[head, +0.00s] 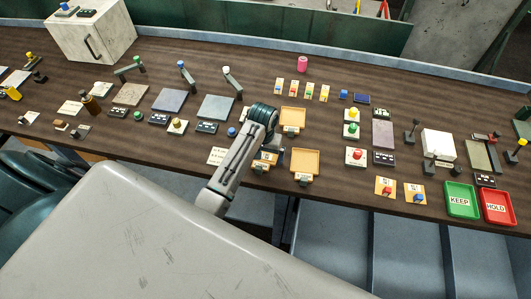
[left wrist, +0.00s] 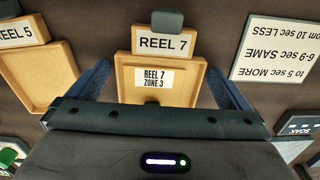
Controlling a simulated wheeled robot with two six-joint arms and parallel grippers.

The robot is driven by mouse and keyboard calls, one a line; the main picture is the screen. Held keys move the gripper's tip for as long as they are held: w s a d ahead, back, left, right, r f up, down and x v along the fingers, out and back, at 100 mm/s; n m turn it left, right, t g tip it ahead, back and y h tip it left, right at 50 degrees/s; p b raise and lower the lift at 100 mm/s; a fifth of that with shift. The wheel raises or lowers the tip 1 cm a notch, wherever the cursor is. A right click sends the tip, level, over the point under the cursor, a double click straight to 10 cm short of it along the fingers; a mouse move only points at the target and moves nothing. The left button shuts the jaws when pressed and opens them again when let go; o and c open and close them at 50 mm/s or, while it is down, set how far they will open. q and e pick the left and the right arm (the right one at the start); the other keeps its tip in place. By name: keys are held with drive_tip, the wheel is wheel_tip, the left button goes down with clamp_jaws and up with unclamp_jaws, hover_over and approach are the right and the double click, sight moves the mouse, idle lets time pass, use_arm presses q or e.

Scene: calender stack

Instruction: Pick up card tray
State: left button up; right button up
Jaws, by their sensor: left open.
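A shallow wooden card tray (left wrist: 125,75) labelled REEL 7 holds a white card (left wrist: 153,78) reading REEL 7 ZONE 3. In the head view this tray (head: 265,164) is partly hidden by my left wrist. My left gripper (left wrist: 158,72) is open above the tray, with one blue finger on each side of it. Contact with the tray cannot be told. In the head view the left gripper (head: 268,143) is mostly covered by its own wrist. My right gripper is not in view.
An empty REEL 5 tray (left wrist: 28,80) is beside it; it also shows in the head view (head: 305,161). Another tray (head: 292,117) lies behind. A printed sheet (left wrist: 278,48) lies on the other side. Green KEEP (head: 461,200) and red HOLD (head: 497,207) trays are far right.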

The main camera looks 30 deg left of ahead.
use_arm(q)
drive_tip(key=shift+w+f, duration=0.15)
drive_tip(key=shift+f, duration=0.05)
drive_tip(key=shift+r, duration=0.1)
drive_tip(key=shift+s+r, duration=0.2)
drive_tip(key=shift+s, duration=0.2)
drive_tip(key=c, duration=0.6)
drive_tip(key=shift+c, duration=1)
drive_tip(key=shift+w, duration=0.1)
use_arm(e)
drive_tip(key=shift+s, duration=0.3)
